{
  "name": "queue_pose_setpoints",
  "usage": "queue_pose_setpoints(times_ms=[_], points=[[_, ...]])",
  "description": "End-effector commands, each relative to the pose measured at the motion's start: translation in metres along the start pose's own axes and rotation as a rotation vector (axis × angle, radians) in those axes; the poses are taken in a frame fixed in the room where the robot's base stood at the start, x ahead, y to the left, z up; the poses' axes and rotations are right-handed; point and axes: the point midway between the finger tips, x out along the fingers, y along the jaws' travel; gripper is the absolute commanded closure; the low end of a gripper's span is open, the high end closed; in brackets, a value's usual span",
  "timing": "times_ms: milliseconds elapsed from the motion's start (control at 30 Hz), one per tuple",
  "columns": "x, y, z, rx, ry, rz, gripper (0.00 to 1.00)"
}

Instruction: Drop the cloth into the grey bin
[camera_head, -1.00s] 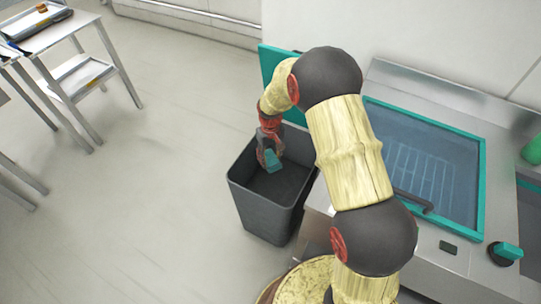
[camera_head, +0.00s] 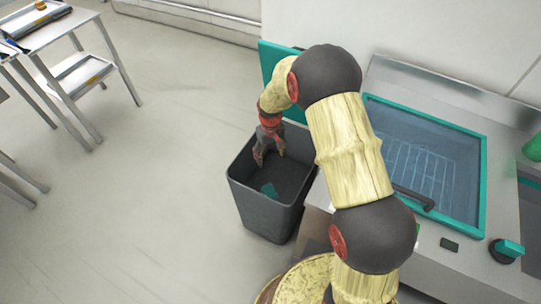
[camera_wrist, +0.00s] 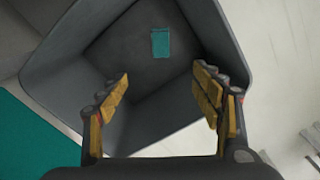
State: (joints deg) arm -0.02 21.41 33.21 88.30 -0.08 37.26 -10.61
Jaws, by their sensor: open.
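The teal cloth (camera_head: 268,190) lies inside the grey bin (camera_head: 262,217), on its floor. It also shows in the wrist view (camera_wrist: 160,43) as a small flat rectangle, apart from my fingers. My gripper (camera_head: 268,157) hangs over the mouth of the bin with its fingers pointing down. In the wrist view my gripper (camera_wrist: 160,92) is open, with nothing between its fingers. The bin's walls (camera_wrist: 235,40) surround the cloth there.
A steel counter with a teal-framed glass lid (camera_head: 430,160) stands right of the bin. A teal panel (camera_head: 275,68) rises behind the bin. A metal table (camera_head: 60,35) is at the far left. The floor left of the bin is clear.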

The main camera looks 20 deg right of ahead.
Motion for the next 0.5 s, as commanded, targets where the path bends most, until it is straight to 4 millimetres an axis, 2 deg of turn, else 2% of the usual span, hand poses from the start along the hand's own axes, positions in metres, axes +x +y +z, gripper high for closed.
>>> queue_pose_setpoints(times_ms=[133,267,500], points=[[-0.004,0.0,-0.001,0.0,0.001,0.0,0.34],[-0.02,0.0,-0.001,0.0,0.003,0.001,0.34],[-0.068,0.0,-0.001,0.0,0.004,0.001,0.34]])
